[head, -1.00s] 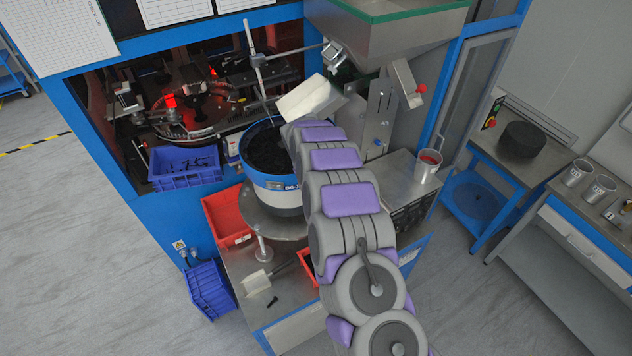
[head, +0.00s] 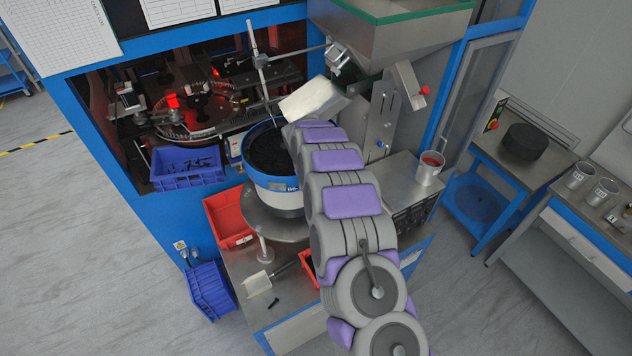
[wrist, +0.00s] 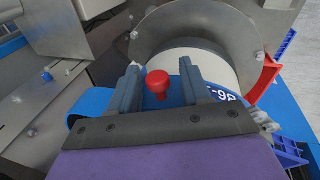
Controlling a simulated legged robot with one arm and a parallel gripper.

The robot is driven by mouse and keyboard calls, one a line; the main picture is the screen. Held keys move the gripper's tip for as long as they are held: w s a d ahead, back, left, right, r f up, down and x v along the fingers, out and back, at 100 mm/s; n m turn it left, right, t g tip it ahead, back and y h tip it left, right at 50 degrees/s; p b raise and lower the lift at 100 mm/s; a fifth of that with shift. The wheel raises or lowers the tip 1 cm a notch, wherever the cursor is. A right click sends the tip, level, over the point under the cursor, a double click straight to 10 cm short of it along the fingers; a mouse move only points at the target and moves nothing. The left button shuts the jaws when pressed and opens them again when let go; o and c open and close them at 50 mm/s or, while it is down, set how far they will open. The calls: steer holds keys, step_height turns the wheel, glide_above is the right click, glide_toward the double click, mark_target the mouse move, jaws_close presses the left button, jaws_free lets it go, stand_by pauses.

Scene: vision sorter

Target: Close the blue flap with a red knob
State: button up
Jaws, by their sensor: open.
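A red knob (wrist: 157,82) shows in the middle of the wrist view, with blue surface behind it and to its right. A blue strip (wrist: 91,101) left of the fingers may be part of the flap; its outline and angle are unclear. My gripper (wrist: 160,84) is open, with one finger on each side of the knob as seen in this view. A small gap shows between the knob and each finger; the depth between them is hard to tell. In the head view the gripper, the blue flap and this knob are not visible, with my arm in front of the bowl feeder.
A bowl feeder (head: 276,201) with a blue rim stands on a metal table. A metal cup (head: 429,168) and red bin (head: 229,216) are nearby.

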steer(key=b+v, duration=0.3)
steer(key=v, duration=1.4)
steer(key=shift+s+a+b, duration=0.1)
steer(key=shift+b, duration=0.25)
steer(key=s+d+f+m+g+b, duration=0.1)
steer(key=s+d+f+m+b, duration=0.1)
steer(key=s+d+b, duration=0.7)
steer(key=s+d+f+m+g+b, duration=0.1)
steer(key=s+d+f+m+b, duration=0.15)
steer(key=s+d, duration=0.75)
steer(key=s+d+f+m+b, duration=0.1)
steer(key=s+f+b, duration=0.2)
steer(key=s, duration=0.6)
steer(key=s+d+f+m+g+y+b, duration=0.1)
steer(key=s+f+b, duration=0.3)
steer(key=s, duration=0.6)
steer(key=s+d+f+m+g+b, duration=0.1)
steer(key=s+d+f+m+b, duration=0.1)
steer(key=s+f, duration=0.3)
steer(key=s+b, duration=0.1)
steer(key=s, duration=0.3)
steer(key=shift+s+d+y+b, duration=0.2)
steer(key=shift+s+y+b, duration=0.2)
steer(key=shift+f, duration=0.1)
